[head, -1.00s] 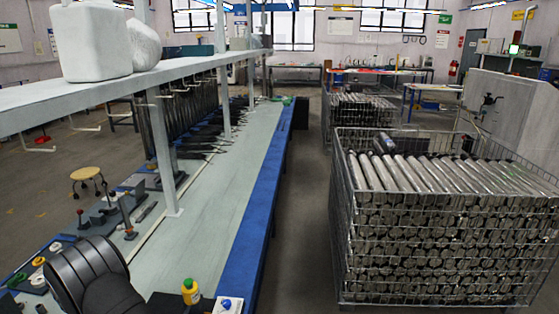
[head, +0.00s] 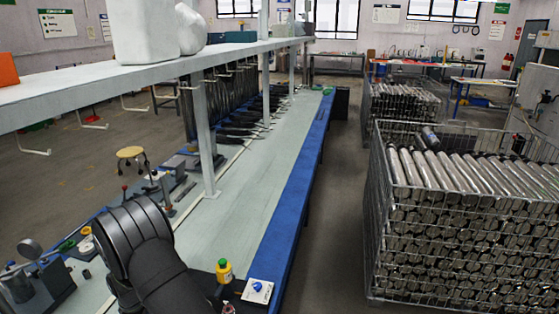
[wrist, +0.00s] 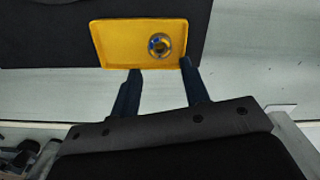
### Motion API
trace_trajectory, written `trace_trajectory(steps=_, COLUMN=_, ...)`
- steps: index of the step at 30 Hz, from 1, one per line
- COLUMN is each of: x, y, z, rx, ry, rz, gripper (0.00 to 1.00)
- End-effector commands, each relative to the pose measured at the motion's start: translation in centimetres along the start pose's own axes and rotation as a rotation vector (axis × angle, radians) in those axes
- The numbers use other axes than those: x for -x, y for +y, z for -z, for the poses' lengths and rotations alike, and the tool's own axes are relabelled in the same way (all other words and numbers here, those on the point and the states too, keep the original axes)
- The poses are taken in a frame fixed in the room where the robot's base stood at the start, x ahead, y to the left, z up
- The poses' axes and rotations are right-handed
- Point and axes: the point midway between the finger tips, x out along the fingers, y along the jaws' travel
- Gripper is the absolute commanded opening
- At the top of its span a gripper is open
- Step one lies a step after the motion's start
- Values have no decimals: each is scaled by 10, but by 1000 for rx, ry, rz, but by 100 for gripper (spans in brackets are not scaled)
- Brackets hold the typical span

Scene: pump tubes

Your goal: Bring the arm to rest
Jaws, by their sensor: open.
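My gripper (wrist: 160,76) shows in the wrist view with its two dark fingers apart and nothing between them. The fingertips are near the lower edge of a yellow tray (wrist: 112,42); I cannot tell whether they touch it. A small round metal part with a blue middle (wrist: 159,45) lies in the tray. The tray is on a black mat (wrist: 45,35). In the head view, my dark arm shows at the lower left over the bench (head: 262,165), and my gripper is out of that view.
A white shelf (head: 80,97) on posts runs above the bench. A wire crate of metal tubes (head: 374,225) stands across the aisle. The middle of the bench is clear.

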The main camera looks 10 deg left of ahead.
Motion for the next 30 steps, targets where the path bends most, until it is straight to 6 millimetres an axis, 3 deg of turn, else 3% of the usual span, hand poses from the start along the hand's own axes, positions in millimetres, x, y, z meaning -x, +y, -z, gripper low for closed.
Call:
trace_trajectory(steps=11, x=-73, y=-1, z=-1, rx=0, ry=-2, rz=2, gripper=42)
trace_trajectory(steps=18, x=-24, y=1, z=1, rx=0, ry=4, rz=-3, gripper=42)
trace_trajectory(steps=30, x=17, y=19, z=-69, rx=-4, ry=1, rz=-1, gripper=42)
